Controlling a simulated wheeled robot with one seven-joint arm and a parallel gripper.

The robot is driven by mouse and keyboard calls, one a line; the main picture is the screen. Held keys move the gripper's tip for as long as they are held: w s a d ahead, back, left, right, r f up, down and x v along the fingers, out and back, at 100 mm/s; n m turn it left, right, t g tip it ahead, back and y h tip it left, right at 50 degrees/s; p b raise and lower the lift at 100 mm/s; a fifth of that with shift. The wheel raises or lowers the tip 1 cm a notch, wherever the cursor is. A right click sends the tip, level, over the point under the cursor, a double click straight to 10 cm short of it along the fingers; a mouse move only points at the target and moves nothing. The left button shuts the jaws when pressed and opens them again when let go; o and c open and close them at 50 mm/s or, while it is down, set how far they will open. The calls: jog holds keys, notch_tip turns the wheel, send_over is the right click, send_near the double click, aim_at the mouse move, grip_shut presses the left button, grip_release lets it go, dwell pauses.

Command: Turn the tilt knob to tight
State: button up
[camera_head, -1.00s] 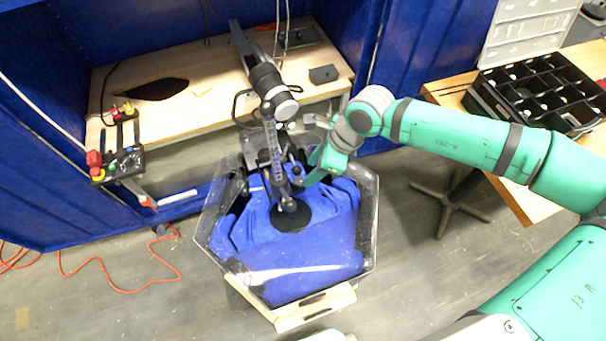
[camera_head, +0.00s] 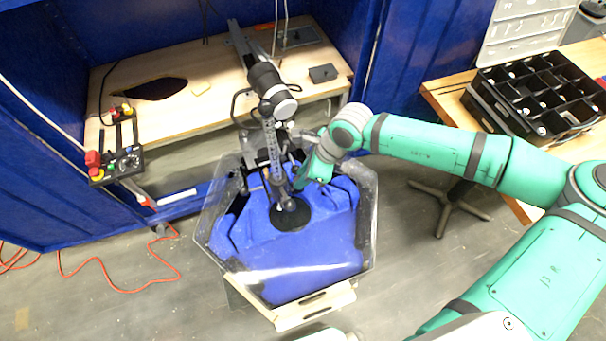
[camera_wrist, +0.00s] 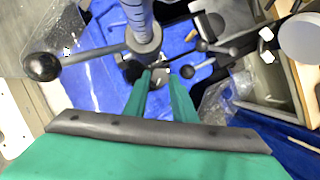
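A black upright arm assembly (camera_head: 276,150) stands over the clear tank, with several ball-ended levers around it. I cannot tell for certain which of these is the tilt knob. In the wrist view one lever with a black ball (camera_wrist: 40,66) sticks out to the left, and another small ball (camera_wrist: 202,45) is at the right. My gripper (camera_head: 300,184) is low beside the right side of the assembly. In the wrist view its two green fingers (camera_wrist: 160,74) show a gap between them, with their tips at a dark part behind the column. Whether they touch it is hidden.
The clear polygonal tank (camera_head: 205,215) with blue lining surrounds the assembly closely. A wooden bench (camera_head: 190,110) stands behind, with a black control box (camera_head: 120,165) at its left. A black compartment tray (camera_head: 535,95) sits on the right table.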

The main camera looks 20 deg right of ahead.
jog(key=shift+m, duration=0.3)
jog(key=m, duration=0.1)
jog(key=m+t+h, duration=0.1)
jog(key=m, duration=0.2)
jog(key=shift+s+a, duration=0.25)
jog(key=shift+a, duration=0.05)
jog(key=shift+a+m+t+h, duration=0.15)
jog(key=shift+m+h, duration=0.3)
jog(key=shift+m, duration=0.6)
jog(key=shift+m+t+h, duration=0.25)
jog(key=shift+m+h, duration=0.2)
jog(key=shift+m, duration=0.6)
jog(key=o, duration=1)
jog(key=shift+o, duration=0.2)
jog(key=shift+s, duration=0.1)
jog(key=shift+a, duration=0.2)
jog(key=shift+r, duration=0.1)
